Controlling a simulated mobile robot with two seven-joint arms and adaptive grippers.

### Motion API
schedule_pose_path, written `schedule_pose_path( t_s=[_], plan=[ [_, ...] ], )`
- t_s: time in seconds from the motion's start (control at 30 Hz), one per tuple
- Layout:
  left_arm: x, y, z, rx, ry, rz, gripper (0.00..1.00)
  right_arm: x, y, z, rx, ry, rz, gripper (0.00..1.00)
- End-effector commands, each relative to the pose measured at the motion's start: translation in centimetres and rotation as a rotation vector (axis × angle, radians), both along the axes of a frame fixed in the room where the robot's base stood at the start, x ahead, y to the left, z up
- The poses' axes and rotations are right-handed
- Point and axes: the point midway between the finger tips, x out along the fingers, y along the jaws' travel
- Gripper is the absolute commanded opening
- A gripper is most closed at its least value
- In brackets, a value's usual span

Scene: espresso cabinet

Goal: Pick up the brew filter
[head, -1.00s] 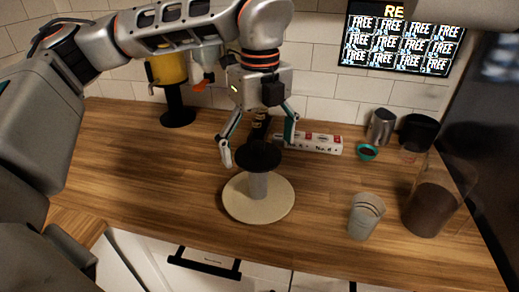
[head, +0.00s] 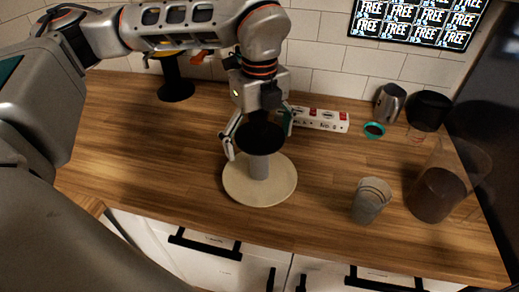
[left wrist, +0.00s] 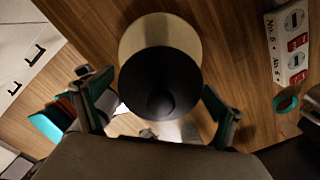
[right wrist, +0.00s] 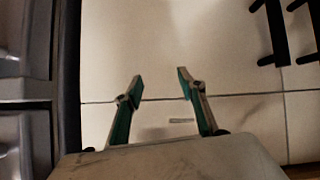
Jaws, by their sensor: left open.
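The black, round, bowl-like piece, which I take to be the brew filter (head: 261,139), sits on top of a short grey post (head: 259,168) on a round beige base (head: 237,190). It shows as a dark disc in the left wrist view (left wrist: 160,82). My left gripper (head: 257,141) is open, with one finger on each side of the black piece. In the left wrist view its fingers (left wrist: 153,95) stand apart, and I see no clear contact.
A clear cup (head: 369,201) and a glass jug with dark contents (head: 437,196) stand to the right.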

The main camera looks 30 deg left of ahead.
Motion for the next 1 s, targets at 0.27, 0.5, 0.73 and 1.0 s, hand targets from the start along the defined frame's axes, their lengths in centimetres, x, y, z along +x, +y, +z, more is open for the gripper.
schedule_pose_path(
  t_s=[0.27, 0.5, 0.73, 1.0],
  plan=[
    [0.0, 0.0, -0.5, 0.0, 0.0, 0.0, 0.94, 0.3, 0.0, 0.4, 0.0, -0.007, 0.0, 0.4],
    [0.0, 0.0, -0.5, 0.0, 0.0, 0.0, 0.52, 0.3, 0.0, 0.3, 0.0, -0.007, 0.0, 0.4],
    [0.0, 0.0, -0.5, 0.0, 0.0, 0.0, 0.52, 0.2, 0.0, 0.2, 0.0, -0.005, 0.0, 0.4],
    [0.1, 0.0, 0.9, -0.001, -0.003, 0.001, 0.51, 0.2, 0.0, -0.1, 0.0, -0.002, -0.001, 0.4]
  ],
)
